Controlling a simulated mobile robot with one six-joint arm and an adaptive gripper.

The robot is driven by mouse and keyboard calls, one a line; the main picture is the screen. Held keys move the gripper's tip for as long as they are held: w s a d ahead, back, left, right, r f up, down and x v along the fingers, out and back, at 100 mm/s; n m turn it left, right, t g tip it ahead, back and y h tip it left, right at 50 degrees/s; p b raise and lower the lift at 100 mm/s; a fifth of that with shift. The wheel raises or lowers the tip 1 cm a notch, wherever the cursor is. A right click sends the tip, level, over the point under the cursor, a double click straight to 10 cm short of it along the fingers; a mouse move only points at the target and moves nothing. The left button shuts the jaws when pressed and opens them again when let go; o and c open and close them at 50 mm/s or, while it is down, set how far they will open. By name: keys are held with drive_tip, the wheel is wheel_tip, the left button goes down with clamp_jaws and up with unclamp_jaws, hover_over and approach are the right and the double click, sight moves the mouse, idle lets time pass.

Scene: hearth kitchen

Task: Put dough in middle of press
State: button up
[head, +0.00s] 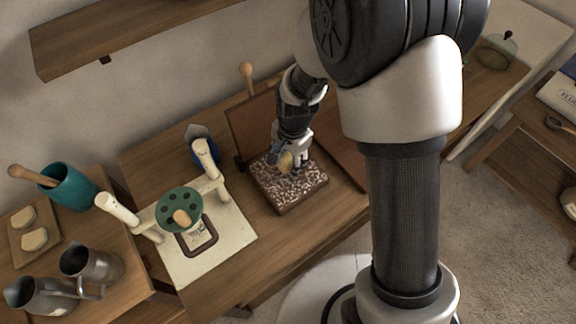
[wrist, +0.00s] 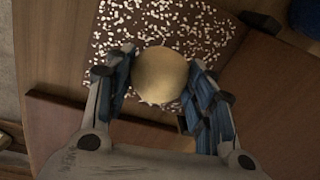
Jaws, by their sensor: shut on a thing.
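A round tan ball of dough (wrist: 161,75) is between the fingers of my gripper (wrist: 158,88) in the wrist view. My gripper (head: 288,152) is shut on it. The dough also shows in the head view (head: 286,162), at the gripper's lower end. I cannot tell whether the dough touches that top. A brown panel (head: 250,125) stands tilted behind the block, and a wooden handle (head: 247,75) rises near it.
Metal jugs (head: 92,267), a teal crock (head: 72,186) and a small board (head: 46,253) with pale rounds stand farther left.

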sight(288, 165)
drive_tip(key=shift+f+b, duration=0.4)
drive_tip(key=shift+f, duration=1.2)
drive_tip(key=shift+f, duration=0.2)
drive_tip(key=o, duration=0.8)
drive_tip(key=r+p, duration=0.1)
drive_tip(key=r, duration=0.3)
drive_tip(key=r+p, duration=0.1)
drive_tip(key=r, duration=0.3)
drive_tip(key=r+p, duration=0.1)
drive_tip(key=r, duration=0.3)
drive_tip(key=shift+s+d+r+p, duration=0.25)
drive_tip(key=shift+s+d+p, duration=0.1)
drive_tip(key=shift+s+d, duration=0.05)
